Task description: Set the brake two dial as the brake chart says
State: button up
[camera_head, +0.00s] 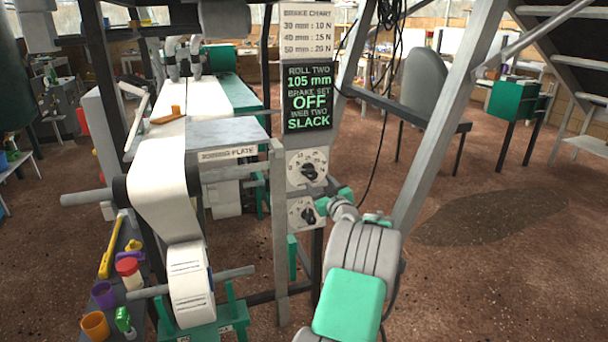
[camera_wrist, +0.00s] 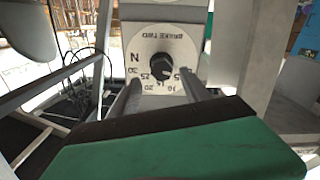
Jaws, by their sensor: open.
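The brake two dial (camera_wrist: 163,45) is a white plate with a black knob (camera_wrist: 160,67) and numbers from 5 to 30 around it. In the head view, the lower dial (camera_head: 294,221) is beside my gripper (camera_head: 333,200). My gripper (camera_wrist: 160,80) is open, its fingers on either side of the knob's line and apart from each other; I cannot tell if they touch it. The knob's exact setting is unclear. The brake chart (camera_head: 307,28) reads 30 mm: 10 N, 40 mm: 15 N, 50 mm: 20 N.
An upper dial (camera_head: 295,178) sits just above the lower one on the same post. A white paper roll (camera_head: 190,285) and a grey plate (camera_head: 225,132) are to the left. A slanted grey beam (camera_head: 440,130) stands at right. Cups and tools line a shelf at lower left.

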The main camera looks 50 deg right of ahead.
aim_at(313, 176)
jog(key=x, duration=0.7)
jog(key=shift+w+a+b, duration=0.1)
jog(key=shift+a+b, duration=0.05)
jog(key=shift+b, duration=0.25)
grip_shut()
